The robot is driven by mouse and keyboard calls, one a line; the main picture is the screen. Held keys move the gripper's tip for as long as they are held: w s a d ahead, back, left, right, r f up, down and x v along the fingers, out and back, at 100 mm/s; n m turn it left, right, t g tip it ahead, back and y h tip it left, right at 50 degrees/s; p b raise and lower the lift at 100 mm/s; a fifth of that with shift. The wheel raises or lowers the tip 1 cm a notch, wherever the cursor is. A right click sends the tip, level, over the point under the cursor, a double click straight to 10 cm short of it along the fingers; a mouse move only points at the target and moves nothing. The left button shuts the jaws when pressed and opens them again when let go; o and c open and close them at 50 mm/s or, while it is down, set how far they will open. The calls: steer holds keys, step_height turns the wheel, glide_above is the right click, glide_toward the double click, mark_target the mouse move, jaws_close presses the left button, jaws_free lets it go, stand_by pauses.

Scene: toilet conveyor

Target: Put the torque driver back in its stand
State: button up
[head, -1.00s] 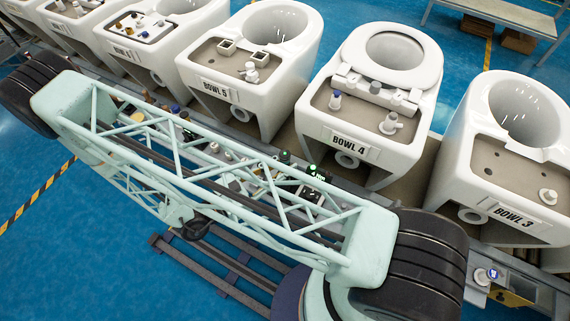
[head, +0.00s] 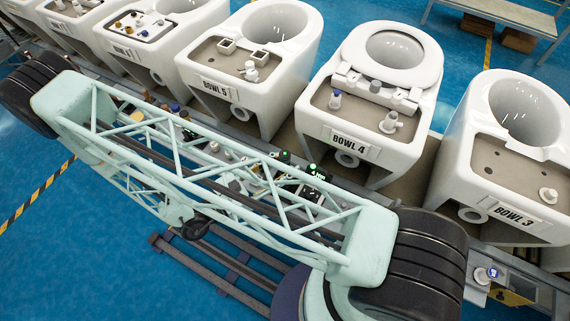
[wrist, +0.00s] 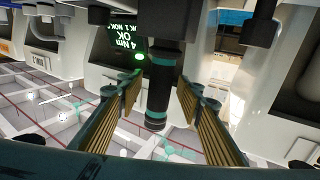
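The torque driver (wrist: 158,90) is a black cylinder with teal bands in the wrist view. It runs upright in the picture, from the top edge to a rounded lower end. My gripper (wrist: 159,82) has one ribbed, gold-padded finger on each side of it. The fingertips are very close to its sides, and I cannot tell whether they press on it. In the head view my gripper and the driver are hidden behind my pale green lattice arm. I cannot make out the stand with certainty in either view.
A dark display (wrist: 118,38) with green text reading "4 Nm OK" and a green light (wrist: 139,57) are beside the driver. White bowls, such as BOWL 4 (head: 352,140) and BOWL 3 (head: 525,215), line the conveyor close behind my arm. Blue floor (head: 60,260) is open at the front left.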

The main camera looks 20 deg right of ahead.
steer(key=shift+a, duration=0.1)
steer(key=v, duration=1.1)
steer(key=shift+a, duration=0.35)
steer(key=shift+w, duration=0.1)
stand_by(1.0)
